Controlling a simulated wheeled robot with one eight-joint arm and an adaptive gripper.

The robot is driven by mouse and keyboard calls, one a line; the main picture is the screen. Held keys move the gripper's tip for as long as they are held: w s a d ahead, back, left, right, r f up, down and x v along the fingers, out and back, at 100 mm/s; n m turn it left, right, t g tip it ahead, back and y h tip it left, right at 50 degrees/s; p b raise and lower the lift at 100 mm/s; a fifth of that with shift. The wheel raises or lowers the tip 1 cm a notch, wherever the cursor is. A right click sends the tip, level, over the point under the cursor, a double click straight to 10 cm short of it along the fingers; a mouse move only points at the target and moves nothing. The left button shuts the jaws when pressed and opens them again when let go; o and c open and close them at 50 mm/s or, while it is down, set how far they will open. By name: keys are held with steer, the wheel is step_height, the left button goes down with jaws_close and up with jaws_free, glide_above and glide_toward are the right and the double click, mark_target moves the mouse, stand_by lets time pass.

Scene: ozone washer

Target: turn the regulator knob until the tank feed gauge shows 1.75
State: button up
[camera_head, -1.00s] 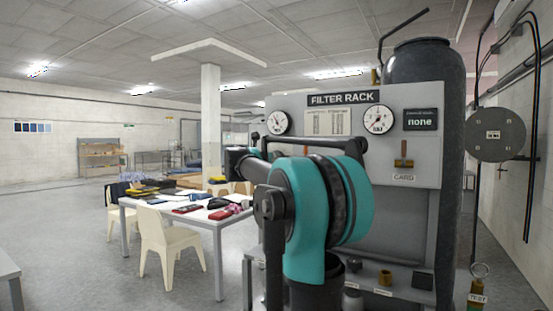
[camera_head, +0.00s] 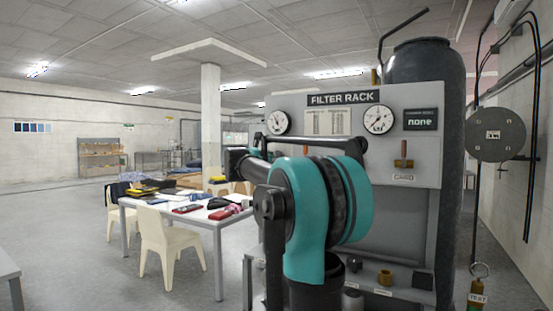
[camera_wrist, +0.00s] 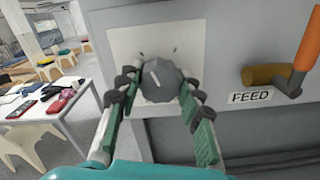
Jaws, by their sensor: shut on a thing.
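The regulator knob (camera_wrist: 164,82) is dark grey and faceted with a white pointer line, on a pale plate in the wrist view. In the head view my arm hides the knob and gripper. Two round white gauges stand on the filter rack panel, a left gauge (camera_head: 276,122) and a right gauge (camera_head: 379,119). Their scales are too small to read, and I cannot tell which is the tank feed gauge.
In the wrist view an orange-handled lever (camera_wrist: 307,45) on a brass fitting sits right of the knob, by the FEED label (camera_wrist: 250,97). A cluttered white table (camera_head: 168,218) and chairs stand to the left. A dark tank (camera_head: 430,75) rises behind the panel.

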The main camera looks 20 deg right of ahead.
steer(key=o, duration=1.2)
steer(key=shift+a, duration=0.1)
steer(key=v, duration=1.2)
steer(key=shift+s, duration=0.1)
